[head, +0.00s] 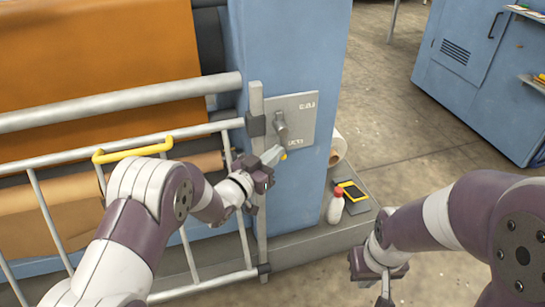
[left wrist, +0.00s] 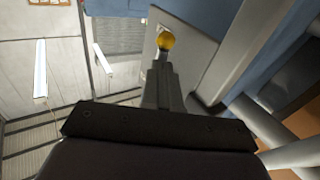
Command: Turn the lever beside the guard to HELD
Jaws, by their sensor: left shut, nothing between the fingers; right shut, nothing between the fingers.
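The lever (head: 281,127) is mounted on a grey plate (head: 303,118) on the blue post, just right of the barred guard (head: 110,160). It points down, and its yellow tip (head: 284,156) is at the plate's lower edge. Two small labels on the plate are too blurred to read. My left gripper (head: 272,156) is shut and empty, its fingertips at the yellow tip; I cannot tell whether they touch. The left wrist view shows the yellow tip (left wrist: 166,41) just beyond the shut fingers (left wrist: 163,84). My right gripper (head: 386,288) is shut and empty, low at the right.
The guard has a yellow handle (head: 132,149) and stands before large orange rolls (head: 105,50). A white bottle with a red cap (head: 335,208) and a yellow-black device (head: 352,191) stand on the ledge (head: 310,243). A blue cabinet (head: 480,75) stands at the right; open floor lies between.

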